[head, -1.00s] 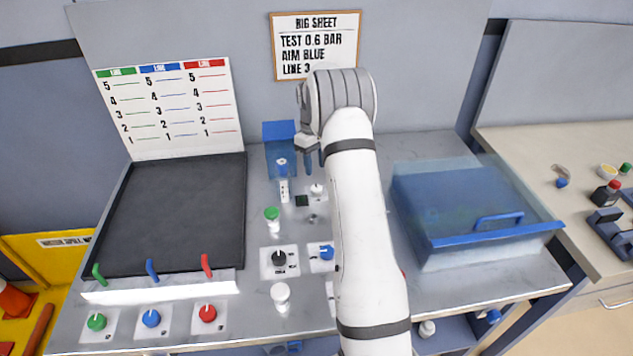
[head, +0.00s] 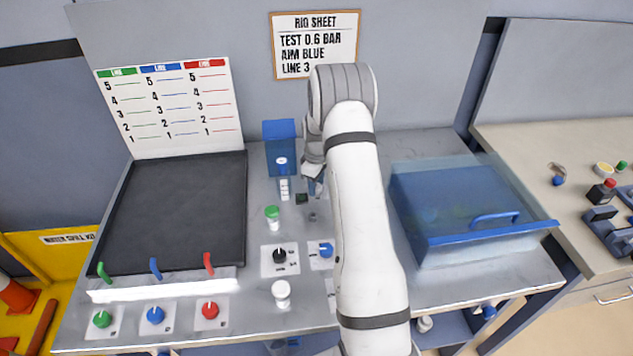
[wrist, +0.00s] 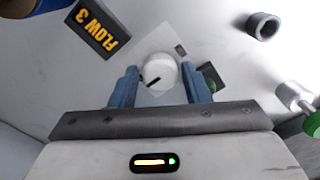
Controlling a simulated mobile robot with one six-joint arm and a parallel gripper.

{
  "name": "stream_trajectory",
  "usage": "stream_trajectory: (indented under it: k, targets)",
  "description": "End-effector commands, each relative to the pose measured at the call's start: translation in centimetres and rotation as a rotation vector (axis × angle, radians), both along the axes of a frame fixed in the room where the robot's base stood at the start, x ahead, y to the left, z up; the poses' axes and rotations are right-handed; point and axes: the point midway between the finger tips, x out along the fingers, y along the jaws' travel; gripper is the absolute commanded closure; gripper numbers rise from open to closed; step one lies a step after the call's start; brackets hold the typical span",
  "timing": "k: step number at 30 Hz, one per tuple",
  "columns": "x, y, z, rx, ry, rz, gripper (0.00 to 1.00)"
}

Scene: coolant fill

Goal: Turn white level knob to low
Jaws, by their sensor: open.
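The white knob (wrist: 160,68) sits on a pale square plate in the wrist view. A short dark pointer mark on it points toward the lower left of that view. My gripper (wrist: 160,72) is open, with one blue finger on each side of the knob. I cannot tell whether either finger touches it. In the head view my gripper (head: 315,184) is low over the bench behind the black and blue knobs, and it hides the white knob there. The low marking is not readable.
A dark FLOW 3 label (wrist: 98,32), a grey ring (wrist: 263,26) and a green-capped part (wrist: 312,124) lie around the knob. A blue container (head: 282,150) stands left of my gripper. A blue lidded box (head: 455,200) is right of my arm.

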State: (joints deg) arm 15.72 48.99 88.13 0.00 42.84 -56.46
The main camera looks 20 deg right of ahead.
Motion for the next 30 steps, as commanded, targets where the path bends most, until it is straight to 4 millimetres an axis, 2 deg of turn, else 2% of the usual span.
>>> stream_trajectory:
  k: [6,18,30]
  targets:
    - [0.01,-0.01,-0.04,0.0,0.0,0.0,0.58]
    - [0.0,-0.03,-0.01,0.0,0.0,-0.001,0.89]
    - [-0.01,-0.13,0.01,-0.001,-0.001,-0.097,0.89]
